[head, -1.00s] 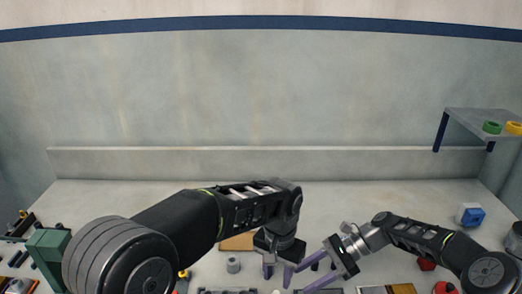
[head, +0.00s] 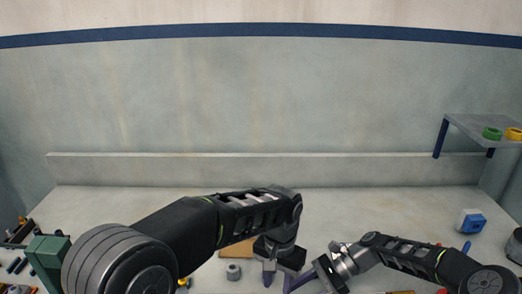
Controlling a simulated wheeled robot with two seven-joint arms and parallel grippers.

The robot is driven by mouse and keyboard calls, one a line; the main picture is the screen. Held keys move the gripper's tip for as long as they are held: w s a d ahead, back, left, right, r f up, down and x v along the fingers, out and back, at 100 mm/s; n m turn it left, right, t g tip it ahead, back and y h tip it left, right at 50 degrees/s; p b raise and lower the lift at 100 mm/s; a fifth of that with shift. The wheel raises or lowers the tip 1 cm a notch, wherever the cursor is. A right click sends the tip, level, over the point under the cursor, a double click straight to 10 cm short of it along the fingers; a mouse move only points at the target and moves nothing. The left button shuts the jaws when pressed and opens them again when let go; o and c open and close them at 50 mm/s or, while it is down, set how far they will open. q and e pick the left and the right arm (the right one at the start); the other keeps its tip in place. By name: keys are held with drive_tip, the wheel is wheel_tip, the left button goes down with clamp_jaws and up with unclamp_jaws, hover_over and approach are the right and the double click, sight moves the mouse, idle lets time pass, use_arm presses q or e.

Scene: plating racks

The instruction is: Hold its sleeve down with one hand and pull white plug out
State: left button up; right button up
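My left gripper (head: 278,278) points down at the bottom centre of the head view, with its purple fingers apart; nothing is seen between them. My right gripper (head: 297,283) comes in from the right, low and tilted, its fingertips close beside or overlapping the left fingers. The right finger gap is hard to make out, and the lower part is cut off by the picture edge. I cannot make out the white plug or its sleeve; the area under the grippers is hidden or out of frame.
A grey cylinder (head: 233,271) stands left of the grippers, near a tan board (head: 237,250). A blue and white block (head: 471,221) stands at the right. A shelf (head: 480,128) holds green and yellow rings. A green stand (head: 47,257) is at the left. The back table is clear.

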drive_tip(key=shift+x, duration=2.75)
drive_tip(key=shift+c, duration=0.3)
clamp_jaws()
drive_tip(key=shift+o, duration=1.2)
unclamp_jaws()
drive_tip(key=shift+c, duration=0.3)
clamp_jaws()
